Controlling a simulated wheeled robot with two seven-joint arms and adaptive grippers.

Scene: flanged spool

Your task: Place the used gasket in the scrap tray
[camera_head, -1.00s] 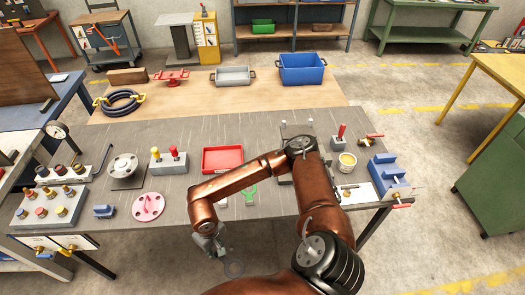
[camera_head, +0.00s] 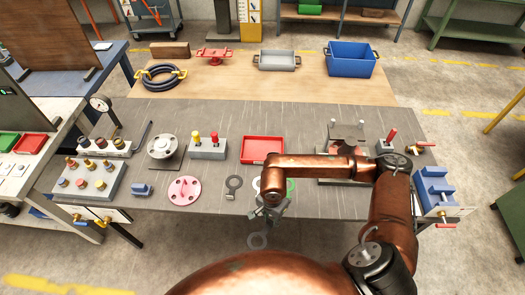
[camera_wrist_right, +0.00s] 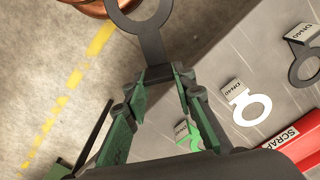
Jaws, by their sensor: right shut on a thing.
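My right gripper (camera_head: 266,213) is at the front edge of the grey bench, and shows also in the right wrist view (camera_wrist_right: 160,76). It is shut on the tab of a dark grey ring gasket (camera_wrist_right: 153,45). The gasket's ring (camera_head: 257,240) hangs out past the bench edge, over the floor. The scrap tray (camera_head: 263,162) is red, shallow and empty, on the bench behind the gripper. Its SCRAP label (camera_wrist_right: 281,139) shows in the right wrist view. My left gripper is not in view.
A pink flange (camera_head: 184,190) is to the left. A fixture (camera_head: 347,132) stands right of the tray, behind my forearm.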

